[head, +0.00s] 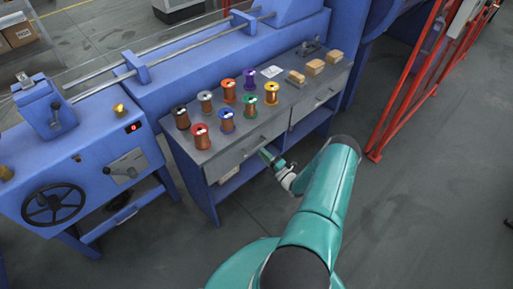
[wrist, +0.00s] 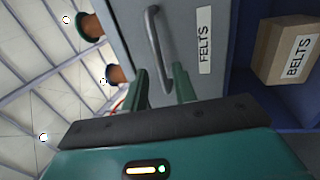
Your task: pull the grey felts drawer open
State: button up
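The grey felts drawer (head: 229,162) is the left one of two drawers under the bench top, and its front looks flush with the bench. In the wrist view the drawer front (wrist: 188,20) carries a white FELTS label (wrist: 204,40) and a grey bar handle (wrist: 157,42). My gripper (wrist: 161,73) is open, its two green fingers apart, one on each side of the handle's near end. I cannot tell whether either finger touches the handle. In the head view my gripper (head: 265,154) is at the drawer front, and the handle is hard to make out there.
Several wire spools (head: 228,120) stand on the bench top (head: 262,112) above the drawer. A second drawer (head: 316,103) is to the right. A box labelled BELTS (wrist: 288,52) sits on the shelf below. A red frame (head: 410,85) stands at the right; the floor before the bench is clear.

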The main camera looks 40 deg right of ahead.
aim_at(257, 147)
jog(key=w, duration=0.3)
jog(key=w+r, duration=0.1)
jog(key=w, duration=0.1)
jog(key=shift+s, duration=0.1)
grip_shut()
